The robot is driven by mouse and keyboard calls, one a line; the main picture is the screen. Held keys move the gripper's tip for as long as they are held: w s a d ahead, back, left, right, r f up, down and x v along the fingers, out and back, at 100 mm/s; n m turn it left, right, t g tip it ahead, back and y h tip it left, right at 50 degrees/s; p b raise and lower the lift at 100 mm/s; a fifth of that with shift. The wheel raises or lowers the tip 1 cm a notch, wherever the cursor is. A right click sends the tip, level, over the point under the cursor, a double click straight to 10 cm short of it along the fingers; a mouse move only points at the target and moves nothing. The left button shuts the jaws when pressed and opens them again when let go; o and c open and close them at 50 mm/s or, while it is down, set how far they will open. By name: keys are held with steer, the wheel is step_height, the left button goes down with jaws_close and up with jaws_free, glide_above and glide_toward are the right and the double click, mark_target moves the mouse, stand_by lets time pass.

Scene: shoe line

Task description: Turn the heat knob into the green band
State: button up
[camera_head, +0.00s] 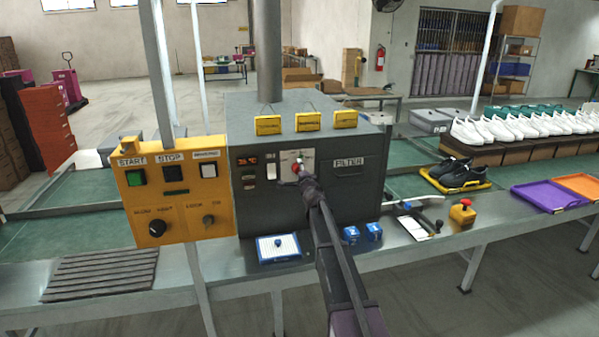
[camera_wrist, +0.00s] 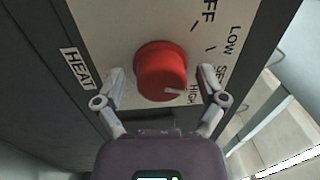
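The red heat knob (camera_wrist: 162,72) sits on a pale panel (camera_wrist: 112,22) beside a HEAT label (camera_wrist: 77,68). OFF, LOW, a partly covered label starting with S, and HIGH (camera_wrist: 193,93) stand around its right side. The knob's white mark points toward HIGH. My gripper (camera_wrist: 161,78) is open, with one finger on each side of the knob and gaps between. In the head view, the knob (camera_head: 296,168) shows on the dark machine (camera_head: 340,198), with my gripper (camera_head: 307,182) close in front of it.
A yellow control box (camera_head: 178,190) with START and STOP buttons is left of the machine. A red stop button (camera_head: 464,204) and black shoes (camera_head: 458,173) are to the right.

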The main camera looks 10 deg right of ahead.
steer(key=shift+s, duration=0.15)
stand_by(0.3)
steer(key=n, duration=0.9)
steer(key=shift+r+y+p, duration=0.1)
steer(key=shift+y+p, duration=0.2)
steer(key=shift+p, duration=0.05)
steer(key=n, duration=0.7)
steer(key=shift+g+p, duration=0.4)
steer(key=s+d, duration=0.1)
steer(key=s, duration=1.3)
steer(key=s+a+f+n+g+y+p, duration=0.1)
steer(key=s+a+f+n+g+y, duration=0.1)
steer(key=s+a, duration=0.4)
steer(key=s+a+f+n+g+y+p, duration=0.1)
steer(key=s+a+f+n+g+y, duration=0.2)
steer(key=a, duration=0.5)
steer(key=shift+s+a+f+g+y, duration=0.35)
steer(key=shift+s+f+g+y, duration=0.15)
steer(key=shift+s+f+g, duration=1)
